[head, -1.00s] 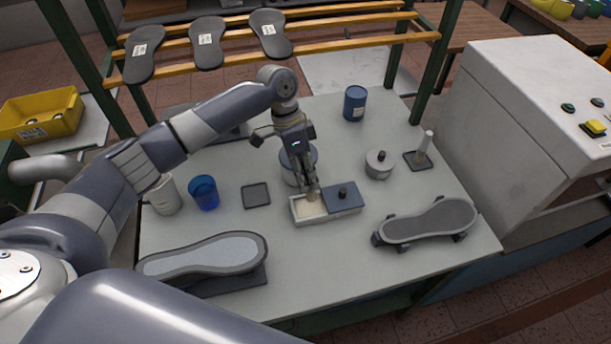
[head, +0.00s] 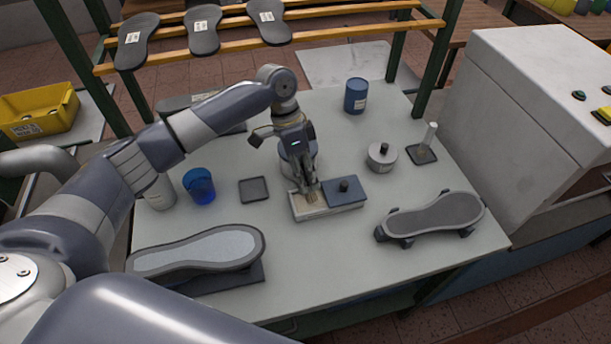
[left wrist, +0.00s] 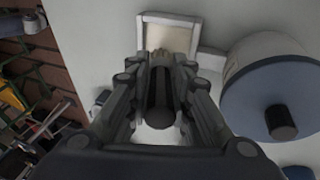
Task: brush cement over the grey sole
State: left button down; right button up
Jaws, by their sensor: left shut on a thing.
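My left gripper (head: 306,180) is shut on a brush, whose dark handle (left wrist: 160,92) shows between the fingers in the left wrist view. The bristles (head: 311,196) point down into the open left part of a shallow pale cement tray (head: 307,212). A blue-grey lid with a black knob (head: 344,186) covers the tray's right part. A grey sole with a darker rim (head: 436,215) lies on a low stand at the right of the table. Another sole with a paler, bluish-grey face (head: 202,250) lies on a dark block at the front left. My right gripper is out of view.
A blue-lidded pot (left wrist: 283,98) stands close beside the gripper. A blue cup (head: 200,187), a pale mug (head: 160,193), a dark square pad (head: 254,189), a round lidded tin (head: 382,157) and a blue can (head: 356,96) stand around. The front middle is clear.

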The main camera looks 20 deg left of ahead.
pick_arm(q)
jog(key=shift+f, duration=0.6)
dwell(0.6)
jog(key=shift+s+f, duration=0.15)
dwell(2.1)
jog(key=shift+p, duration=0.3)
notch_tip(320, 180, up, 7)
jog(key=p, duration=0.7)
jog(key=shift+p, duration=0.4)
jog(key=shift+b, duration=0.4)
jog(key=s+a+r+n+t+b, duration=0.2)
jog(key=s+r+n+b, duration=0.4)
jog(key=n, duration=0.5)
jog(key=t+b, duration=0.1)
jog(key=b, duration=0.1)
jog(key=shift+s+a+r+t+b, duration=0.15)
jog(key=shift+r+t+b, duration=0.15)
jog(key=shift+b, duration=0.1)
